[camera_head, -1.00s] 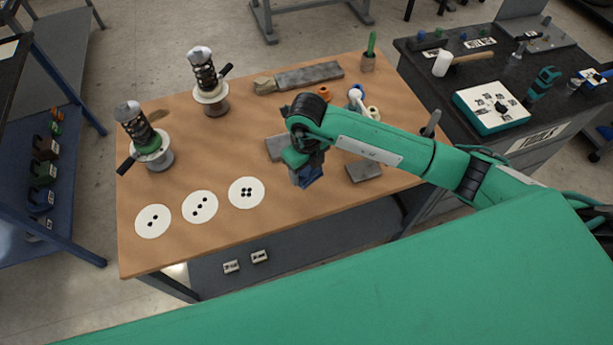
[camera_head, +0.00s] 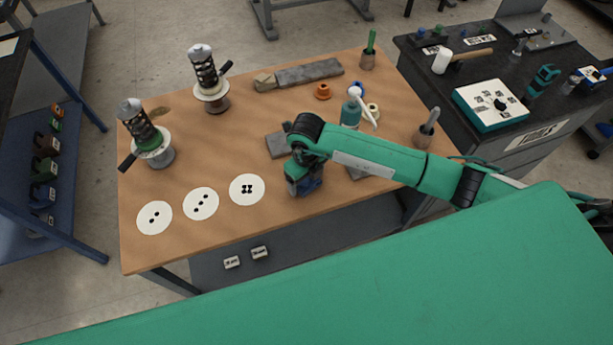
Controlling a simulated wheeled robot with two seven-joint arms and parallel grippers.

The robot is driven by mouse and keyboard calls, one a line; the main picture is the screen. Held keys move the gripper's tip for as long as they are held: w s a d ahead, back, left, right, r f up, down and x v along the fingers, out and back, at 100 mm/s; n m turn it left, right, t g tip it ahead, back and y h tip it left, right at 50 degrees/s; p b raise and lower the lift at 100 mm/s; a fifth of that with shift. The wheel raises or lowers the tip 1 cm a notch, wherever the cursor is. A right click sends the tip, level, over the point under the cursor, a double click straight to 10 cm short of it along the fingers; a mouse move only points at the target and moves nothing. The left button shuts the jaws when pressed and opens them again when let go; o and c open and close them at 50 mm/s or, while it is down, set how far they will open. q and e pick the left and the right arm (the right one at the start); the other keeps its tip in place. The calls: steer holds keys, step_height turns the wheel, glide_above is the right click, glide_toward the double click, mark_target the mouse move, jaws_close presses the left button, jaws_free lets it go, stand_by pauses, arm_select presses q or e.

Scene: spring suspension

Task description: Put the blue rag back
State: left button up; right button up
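I cannot tell whether the rag touches the table top. My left gripper is not in view.
Two spring assemblies (camera_head: 207,70) (camera_head: 143,130) stand at the left. Three white dotted discs (camera_head: 247,189) lie along the front. A grey pad (camera_head: 277,146) lies behind my gripper; another is partly under my arm.

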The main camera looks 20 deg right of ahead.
steer(key=shift+r, duration=0.15)
steer(key=shift+r, duration=0.2)
step_height(320, 180, up, 12)
steer(key=b, duration=0.3)
steer(key=shift+f, duration=0.15)
stand_by(0.3)
